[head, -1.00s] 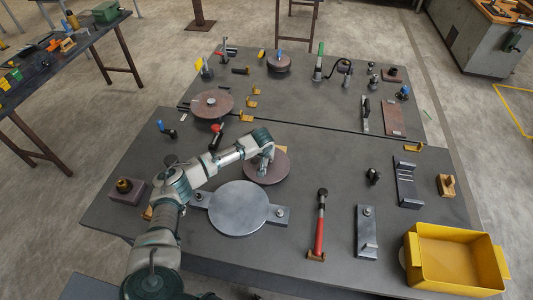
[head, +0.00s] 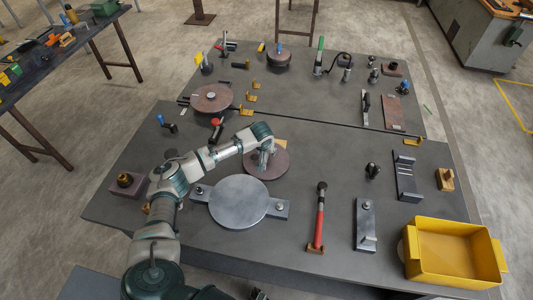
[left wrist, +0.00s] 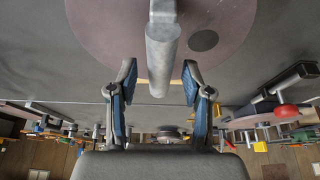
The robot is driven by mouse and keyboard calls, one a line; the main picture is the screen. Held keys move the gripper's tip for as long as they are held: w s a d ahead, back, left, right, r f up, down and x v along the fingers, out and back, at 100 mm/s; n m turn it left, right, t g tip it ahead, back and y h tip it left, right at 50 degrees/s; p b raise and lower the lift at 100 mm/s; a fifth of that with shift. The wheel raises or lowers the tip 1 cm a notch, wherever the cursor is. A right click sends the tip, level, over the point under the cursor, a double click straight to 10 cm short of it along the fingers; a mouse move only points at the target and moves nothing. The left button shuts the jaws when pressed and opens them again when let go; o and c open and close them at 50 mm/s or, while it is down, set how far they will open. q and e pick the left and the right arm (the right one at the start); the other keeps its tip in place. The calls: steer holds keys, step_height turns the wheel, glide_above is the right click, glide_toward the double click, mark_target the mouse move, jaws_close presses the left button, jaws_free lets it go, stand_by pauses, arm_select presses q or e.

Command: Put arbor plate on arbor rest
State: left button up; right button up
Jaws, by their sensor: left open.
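A reddish-brown round plate with a grey upright post, which I take for the arbor plate (head: 274,170), lies at mid table in the head view. In the left wrist view the plate (left wrist: 100,30) and its post (left wrist: 161,60) fill the upper middle. My left gripper (left wrist: 157,82) is open, one finger on each side of the post's end; I see no grip on it. In the head view the left gripper (head: 265,160) is over the plate and partly hides the post. A stepped metal bracket (head: 405,178) at the right may be the arbor rest; I cannot tell. My right gripper cannot be made out.
A grey steel disc with two bolted lugs (head: 238,203) lies close in front of the plate. A red-handled hammer (head: 320,220), a bolted steel bar (head: 366,226) and a yellow bin (head: 452,252) stand to the right. Another brown reel (head: 211,98) is behind left.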

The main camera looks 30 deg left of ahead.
arm_select(q)
steer(key=v, duration=0.9)
